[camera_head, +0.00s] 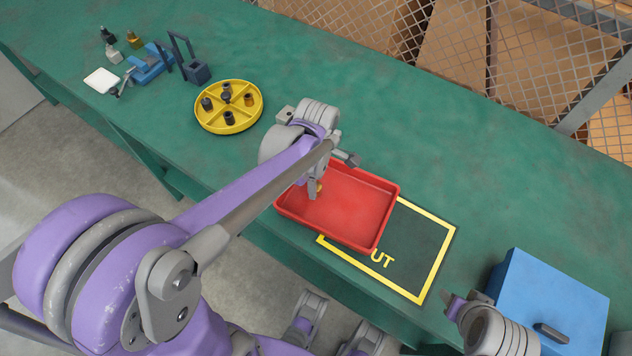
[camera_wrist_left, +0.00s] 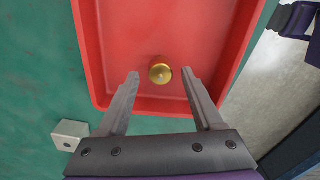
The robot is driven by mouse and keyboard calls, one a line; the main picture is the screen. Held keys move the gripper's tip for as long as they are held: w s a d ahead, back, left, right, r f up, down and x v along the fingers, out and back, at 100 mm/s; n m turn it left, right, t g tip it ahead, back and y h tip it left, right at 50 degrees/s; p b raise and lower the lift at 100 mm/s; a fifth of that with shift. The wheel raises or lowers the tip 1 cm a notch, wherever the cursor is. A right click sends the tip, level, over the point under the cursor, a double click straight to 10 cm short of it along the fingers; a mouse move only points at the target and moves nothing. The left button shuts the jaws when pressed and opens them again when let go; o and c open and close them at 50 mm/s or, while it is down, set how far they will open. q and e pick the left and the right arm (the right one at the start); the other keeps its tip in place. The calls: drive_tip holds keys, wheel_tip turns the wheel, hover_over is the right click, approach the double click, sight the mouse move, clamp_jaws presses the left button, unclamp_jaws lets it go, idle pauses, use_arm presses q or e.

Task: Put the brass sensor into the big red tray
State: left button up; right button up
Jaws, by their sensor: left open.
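The brass sensor (camera_wrist_left: 160,73) shows as a round gold piece over the red floor of the big red tray (camera_wrist_left: 88,45), near one wall. In the head view only a small part of the sensor (camera_head: 319,187) shows beside a finger, inside the big red tray (camera_head: 378,240). My left gripper (camera_wrist_left: 160,75) is open above the tray, its fingers on either side of the sensor with gaps. In the head view my left gripper (camera_head: 328,178) hides the tray's far left corner. My right gripper (camera_head: 455,308) is at the lower right, its jaws unclear.
The tray partly covers a yellow-outlined mat (camera_head: 425,240). A yellow divided round tray (camera_head: 229,107) holds several dark parts and an orange-brown one. A small grey block (camera_head: 285,115) lies near the left wrist. A blue box (camera_head: 550,305) stands at right. Green table is clear behind the tray.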

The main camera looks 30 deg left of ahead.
use_arm(q)
wheel_tip(320, 180, up, 10)
drive_tip(key=p, duration=0.2)
drive_tip(key=s+d+f+m+t, duration=0.1)
drive_tip(key=s+f+m+t, duration=0.1)
drive_tip(key=s+m, duration=0.4)
drive_tip(key=s+d+f+m+t, duration=0.2)
drive_tip(key=s+m, duration=0.3)
drive_tip(key=m, duration=0.9)
drive_tip(key=shift+s+f+m+t, duration=0.3)
drive_tip(key=shift+s+f+t, duration=0.15)
drive_tip(key=shift+f, duration=0.35)
drive_tip(key=shift+w, duration=0.1)
